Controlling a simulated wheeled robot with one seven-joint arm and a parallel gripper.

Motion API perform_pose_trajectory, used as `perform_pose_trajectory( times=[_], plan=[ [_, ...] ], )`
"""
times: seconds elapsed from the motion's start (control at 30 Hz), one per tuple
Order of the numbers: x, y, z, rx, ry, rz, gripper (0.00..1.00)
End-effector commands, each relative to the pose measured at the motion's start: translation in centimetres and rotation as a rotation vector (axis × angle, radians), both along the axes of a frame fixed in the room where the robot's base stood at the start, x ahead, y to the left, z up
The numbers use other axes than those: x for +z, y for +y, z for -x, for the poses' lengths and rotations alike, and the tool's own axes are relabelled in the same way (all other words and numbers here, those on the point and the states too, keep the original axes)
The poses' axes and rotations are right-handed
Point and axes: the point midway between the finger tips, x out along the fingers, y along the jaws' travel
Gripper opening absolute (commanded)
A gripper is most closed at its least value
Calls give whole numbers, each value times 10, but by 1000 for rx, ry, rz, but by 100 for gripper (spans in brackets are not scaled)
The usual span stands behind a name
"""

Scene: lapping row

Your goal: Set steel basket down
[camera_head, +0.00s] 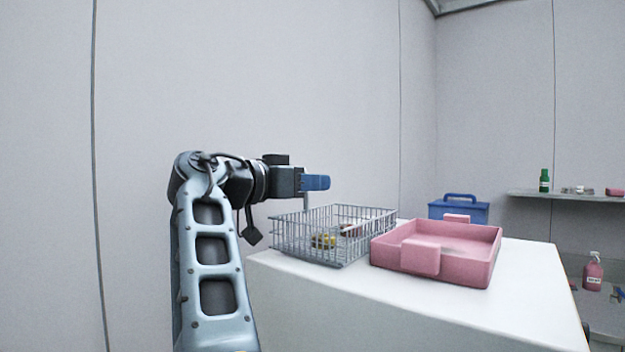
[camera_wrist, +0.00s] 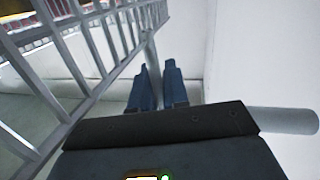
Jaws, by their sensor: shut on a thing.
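The steel basket (camera_head: 305,248) is a grey wire basket at the left part of the white table, upright. It also fills the left of the wrist view (camera_wrist: 75,40). A yellow thing (camera_head: 324,240) and a reddish thing lie inside it. Whether the basket's underside touches the table top I cannot tell.
A pink tray (camera_head: 480,262) stands close at the basket's right on the white table (camera_head: 400,310). A blue toolbox (camera_head: 459,210) is behind it. The table's front is clear. Shelves (camera_head: 565,196) at the right hold a green bottle (camera_head: 544,180) and a pink spray bottle (camera_head: 593,272).

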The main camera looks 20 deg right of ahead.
Motion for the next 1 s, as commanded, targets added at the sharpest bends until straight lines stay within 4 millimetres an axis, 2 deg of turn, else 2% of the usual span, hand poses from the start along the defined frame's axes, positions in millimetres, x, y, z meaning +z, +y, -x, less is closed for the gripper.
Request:
perform_pose_trajectory(
  times=[0.27, 0.3, 0.53, 0.87, 1.0],
  plan=[
    [-3, 0, 0, 0, 0, 1, 0],
    [-3, 0, 0, 0, 0, 0, 17],
    [-2, 0, 0, 0, 0, 0, 39],
    [3, 0, 0, 1, -1, 0, 40],
    [0, 16, 6, 3, -1, 2, 40]
  ],
)
